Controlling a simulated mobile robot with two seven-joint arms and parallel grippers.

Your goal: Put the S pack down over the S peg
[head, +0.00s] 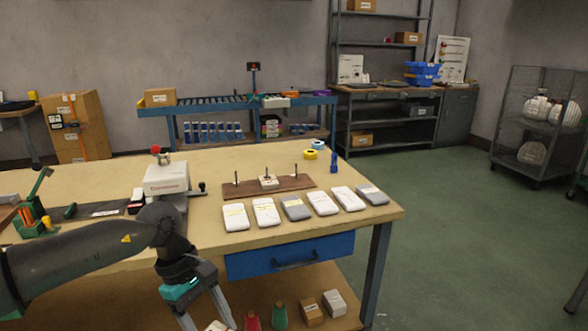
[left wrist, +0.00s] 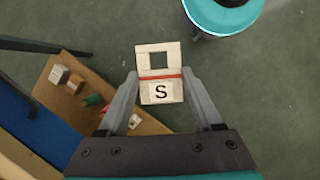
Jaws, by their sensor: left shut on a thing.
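The S pack (left wrist: 160,92) is a cream block with a square hole, a red band and a black S label. My left gripper (left wrist: 160,82) is shut on it, one finger at each side. In the head view the left gripper (head: 208,312) is low in front of the table, and only a bit of the pack (head: 218,326) shows at the bottom edge. A brown board (head: 300,184) with three upright dark pegs lies on the table. A pale block (head: 268,182) sits at the middle peg. Peg labels are too small to read, so I cannot tell which is the S peg. My right gripper is out of view.
Several white and grey packets (head: 265,212) lie in a row before the board. A white machine (head: 166,178) stands left of it. Yellow and blue tape rolls (head: 311,154) lie behind. A blue drawer (head: 290,256) and a lower shelf (head: 345,318) with small items are below the tabletop.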

